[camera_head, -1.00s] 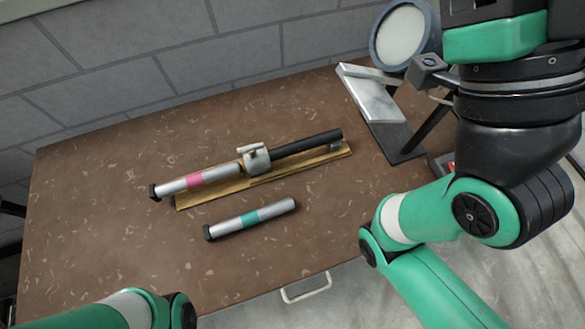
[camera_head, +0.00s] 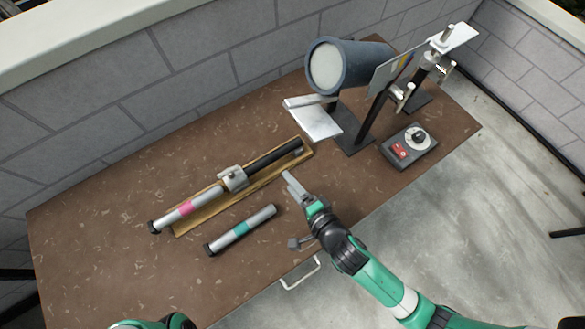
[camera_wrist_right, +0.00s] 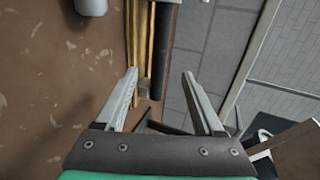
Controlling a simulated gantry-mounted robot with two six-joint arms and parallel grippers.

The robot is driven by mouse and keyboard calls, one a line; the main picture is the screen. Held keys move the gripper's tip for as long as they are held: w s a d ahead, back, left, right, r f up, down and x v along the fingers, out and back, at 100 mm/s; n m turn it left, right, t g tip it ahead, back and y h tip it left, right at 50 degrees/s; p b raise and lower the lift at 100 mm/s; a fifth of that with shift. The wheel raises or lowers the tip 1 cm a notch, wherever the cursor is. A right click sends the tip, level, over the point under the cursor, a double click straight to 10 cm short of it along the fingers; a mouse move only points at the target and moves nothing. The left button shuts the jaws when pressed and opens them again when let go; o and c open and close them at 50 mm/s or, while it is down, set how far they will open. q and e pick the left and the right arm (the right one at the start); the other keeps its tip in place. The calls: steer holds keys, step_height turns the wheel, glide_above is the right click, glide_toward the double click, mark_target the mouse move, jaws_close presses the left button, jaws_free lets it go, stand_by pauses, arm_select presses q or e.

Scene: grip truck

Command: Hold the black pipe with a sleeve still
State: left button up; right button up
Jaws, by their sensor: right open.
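The black pipe (camera_head: 272,157) lies on a narrow wooden holder (camera_head: 205,215) on the brown table. A grey metal sleeve (camera_head: 233,178) sits at its lower-left end, between it and a silver pipe with a pink band (camera_head: 180,213). My right gripper (camera_head: 291,212) is open and empty, to the right of the holder's far half and apart from the pipe. In the right wrist view the black pipe (camera_wrist_right: 165,40) shows beyond the open fingers (camera_wrist_right: 159,75), beside the wooden holder (camera_wrist_right: 139,40). Only part of my left arm shows at the bottom; its gripper is out of view.
A silver pipe with a teal band (camera_head: 240,230) lies in front of the holder, close to my right gripper. A dark round lamp-like device (camera_head: 350,65), a light angled plate (camera_head: 313,120), stands and a control box (camera_head: 409,146) occupy the back right. The front-left table is clear.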

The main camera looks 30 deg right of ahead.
mark_target(272, 162)
steer(key=b+x, duration=0.6)
steer(key=x, duration=0.5)
steer(key=shift+s+f, duration=0.1)
steer(key=shift+f, duration=0.1)
steer(key=shift+w+f+b, duration=0.1)
steer(key=shift+w+b, duration=0.2)
steer(key=shift+w, duration=0.3)
steer(key=shift+c, duration=0.2)
